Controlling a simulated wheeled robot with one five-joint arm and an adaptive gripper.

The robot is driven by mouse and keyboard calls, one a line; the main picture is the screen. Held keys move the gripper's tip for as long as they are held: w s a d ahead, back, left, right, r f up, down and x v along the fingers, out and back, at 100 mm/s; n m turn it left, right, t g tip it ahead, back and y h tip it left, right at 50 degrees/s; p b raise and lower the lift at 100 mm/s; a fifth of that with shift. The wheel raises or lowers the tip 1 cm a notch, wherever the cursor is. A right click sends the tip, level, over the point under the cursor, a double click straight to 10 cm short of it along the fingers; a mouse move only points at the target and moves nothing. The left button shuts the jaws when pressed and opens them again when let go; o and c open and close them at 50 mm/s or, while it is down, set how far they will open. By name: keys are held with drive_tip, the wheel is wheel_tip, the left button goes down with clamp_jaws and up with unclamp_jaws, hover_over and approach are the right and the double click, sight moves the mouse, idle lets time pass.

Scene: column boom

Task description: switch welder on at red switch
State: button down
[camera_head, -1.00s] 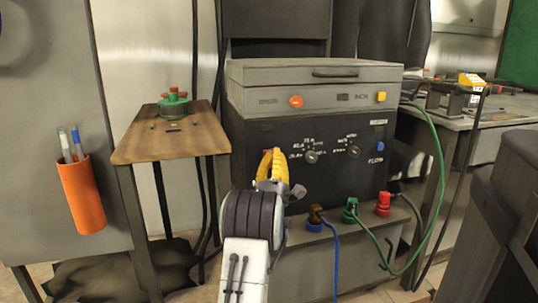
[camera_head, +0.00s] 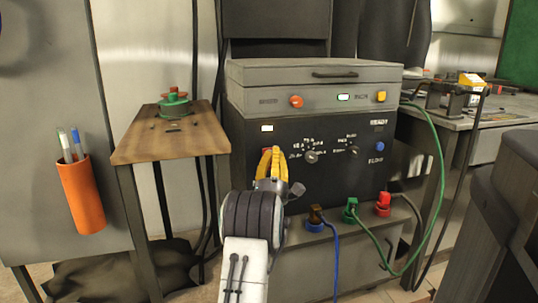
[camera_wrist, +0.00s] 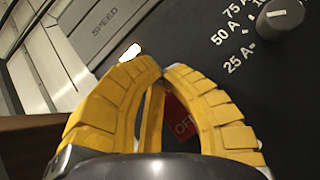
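The welder (camera_head: 340,165) is a dark-fronted box with a grey top. Its red switch (camera_wrist: 180,122) shows in the wrist view between and behind my fingers, with OFF lettering on it. My gripper (camera_head: 272,151) has yellow fingers and is at the left of the welder's front panel, over the switch. In the wrist view my gripper (camera_wrist: 163,72) has its fingertips together, with nothing seen held between them. The fingers hide much of the switch. A white light (camera_head: 267,128) above the switch and a green light (camera_head: 343,97) on the upper panel are lit.
A dial (camera_wrist: 282,18) with amp marks is right of my fingers. Cable plugs (camera_head: 351,212) stick out below the panel. A wooden-topped stand (camera_head: 170,140) is at left, and an orange pen holder (camera_head: 80,195) hangs farther left. A workbench (camera_head: 480,120) is at right.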

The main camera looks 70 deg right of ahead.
drive_tip(key=shift+s+a, duration=0.1)
drive_tip(key=shift+s+a+f, duration=0.15)
drive_tip(key=shift+s+a, duration=0.2)
drive_tip(key=shift+a, duration=0.3)
idle(0.5)
